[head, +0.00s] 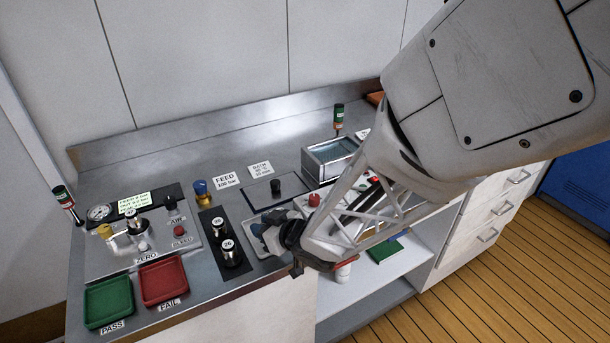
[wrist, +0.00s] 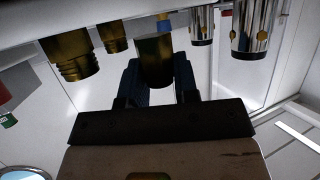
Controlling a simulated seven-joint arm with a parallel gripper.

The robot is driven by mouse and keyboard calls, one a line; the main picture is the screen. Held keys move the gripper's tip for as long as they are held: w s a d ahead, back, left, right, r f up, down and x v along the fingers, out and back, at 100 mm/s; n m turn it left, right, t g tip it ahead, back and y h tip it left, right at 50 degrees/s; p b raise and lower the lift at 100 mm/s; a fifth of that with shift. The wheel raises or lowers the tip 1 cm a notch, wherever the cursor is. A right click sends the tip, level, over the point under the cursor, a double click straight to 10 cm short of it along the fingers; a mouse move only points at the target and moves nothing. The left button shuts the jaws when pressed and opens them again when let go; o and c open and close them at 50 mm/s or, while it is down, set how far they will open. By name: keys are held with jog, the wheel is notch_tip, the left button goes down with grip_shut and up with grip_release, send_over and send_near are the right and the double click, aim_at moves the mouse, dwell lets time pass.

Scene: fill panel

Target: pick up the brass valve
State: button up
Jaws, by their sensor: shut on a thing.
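My gripper (wrist: 157,85) is shut on a dark brass-coloured piece, the brass valve (wrist: 153,58), which sits between its two blue-grey fingers in the wrist view. Only its blunt end shows; its far part is hidden. In the head view my gripper (head: 262,236) is low over the front of the steel bench, just right of the black strip with the weights. The held valve cannot be made out there. I cannot tell whether it touches the bench.
Silver weights (wrist: 250,28) and other brass fittings (wrist: 70,58) flank the gripper in the wrist view. On the bench (head: 215,150) are a gauge panel (head: 155,260), a green tray (head: 109,302), a red tray (head: 163,281), a blue-topped fitting (head: 201,188) and a metal bath (head: 328,160).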

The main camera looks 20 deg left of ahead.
jog(key=s+d, duration=0.3)
jog(key=s, duration=0.1)
jog(key=s+d+r, duration=0.1)
jog(key=s+d, duration=0.2)
jog(key=d, duration=0.1)
jog(key=s+d+r, duration=0.1)
jog(key=s+d, duration=0.3)
jog(key=shift+s+r, duration=0.25)
jog(key=shift+s, duration=0.1)
grip_shut()
